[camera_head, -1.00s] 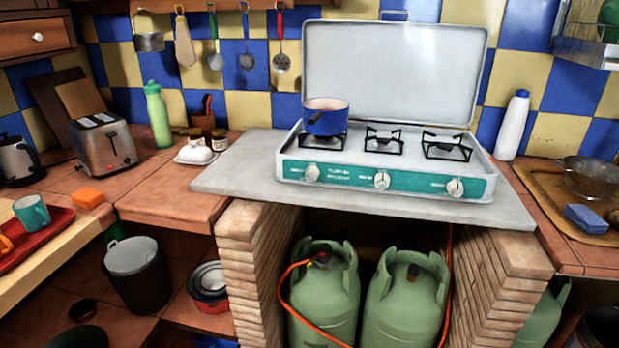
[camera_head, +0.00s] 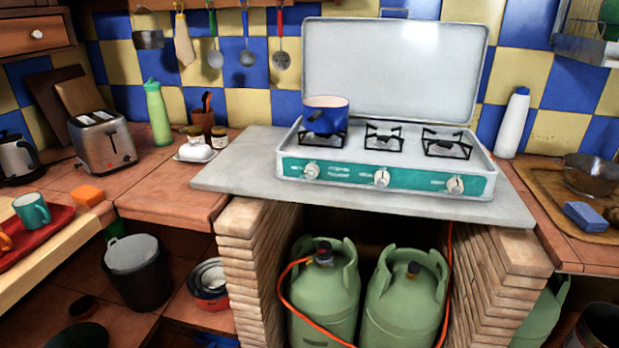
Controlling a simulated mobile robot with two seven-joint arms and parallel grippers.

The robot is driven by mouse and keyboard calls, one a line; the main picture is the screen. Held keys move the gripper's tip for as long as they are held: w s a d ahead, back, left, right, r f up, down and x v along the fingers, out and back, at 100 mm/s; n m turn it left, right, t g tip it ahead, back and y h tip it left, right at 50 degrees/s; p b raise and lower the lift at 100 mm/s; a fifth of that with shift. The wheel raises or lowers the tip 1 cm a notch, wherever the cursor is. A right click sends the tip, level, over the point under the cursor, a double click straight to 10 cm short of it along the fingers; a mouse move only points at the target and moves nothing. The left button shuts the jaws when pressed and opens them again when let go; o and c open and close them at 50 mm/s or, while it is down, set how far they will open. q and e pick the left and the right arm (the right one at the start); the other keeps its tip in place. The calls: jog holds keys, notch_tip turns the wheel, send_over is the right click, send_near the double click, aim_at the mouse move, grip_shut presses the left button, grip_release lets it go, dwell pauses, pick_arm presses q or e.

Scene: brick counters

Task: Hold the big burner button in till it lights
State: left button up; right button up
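A camping stove (camera_head: 400,173) with a teal front panel and a raised white lid (camera_head: 395,70) stands on a grey slab. Its front carries three round knobs: a left knob (camera_head: 311,172), a middle knob (camera_head: 381,178) and a right knob (camera_head: 455,185). I cannot tell which one is the big burner's button. A blue pot (camera_head: 325,115) sits on the left burner. The middle burner (camera_head: 383,137) and right burner (camera_head: 446,143) are bare, and no flame shows. Neither of my grippers is in view.
Two green gas bottles (camera_head: 325,290) stand under the grey slab (camera_head: 240,170) between brick pillars; an orange hose runs from the left one. A toaster (camera_head: 105,142) and green bottle (camera_head: 157,115) are left. A white bottle (camera_head: 513,125) stands right of the stove.

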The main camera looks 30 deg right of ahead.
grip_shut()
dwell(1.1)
